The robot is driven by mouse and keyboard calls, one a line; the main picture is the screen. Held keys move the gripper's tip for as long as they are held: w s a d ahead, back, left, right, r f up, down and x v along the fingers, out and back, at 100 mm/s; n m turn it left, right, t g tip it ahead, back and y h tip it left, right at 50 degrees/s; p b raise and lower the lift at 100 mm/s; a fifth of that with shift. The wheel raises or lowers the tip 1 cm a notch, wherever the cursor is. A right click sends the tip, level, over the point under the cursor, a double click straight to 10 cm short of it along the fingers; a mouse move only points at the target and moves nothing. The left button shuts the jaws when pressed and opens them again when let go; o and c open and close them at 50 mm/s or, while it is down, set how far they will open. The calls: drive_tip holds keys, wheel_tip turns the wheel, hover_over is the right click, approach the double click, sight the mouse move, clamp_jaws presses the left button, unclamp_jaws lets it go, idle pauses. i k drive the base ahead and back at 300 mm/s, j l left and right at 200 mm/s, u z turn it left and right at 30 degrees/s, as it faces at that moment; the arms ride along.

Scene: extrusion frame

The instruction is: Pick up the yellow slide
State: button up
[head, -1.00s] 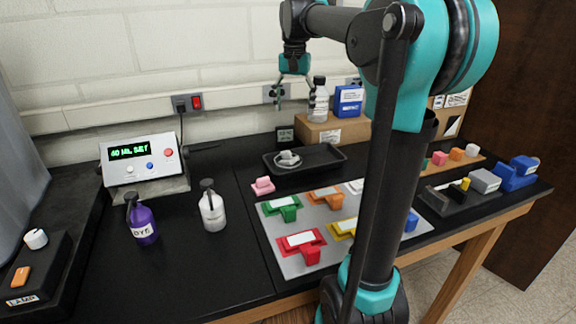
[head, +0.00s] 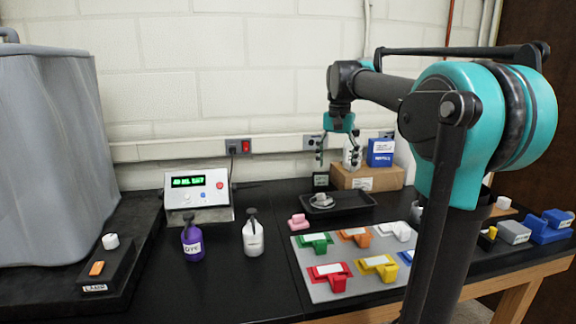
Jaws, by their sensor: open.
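The yellow slide (head: 379,266) lies on the grey board (head: 319,291) at the front right of the bench. It has a white label and a yellow block part towards the front. The red slide (head: 329,273) is to its left and the orange slide (head: 354,236) is behind it. My gripper (head: 338,164) is open and empty, fingers pointing down. It hangs in the air in front of the wall, around the black tray and cardboard box, well above and behind the yellow slide in the picture.
A green slide (head: 312,242) and a white slide (head: 396,230) share the board. Behind it are a black tray (head: 362,199) and a cardboard box (head: 385,180). Dye bottle (head: 192,242) and white bottle (head: 253,237) stand left. My arm hides part of the right side.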

sight(384, 265)
drive_tip(key=k, duration=1.1)
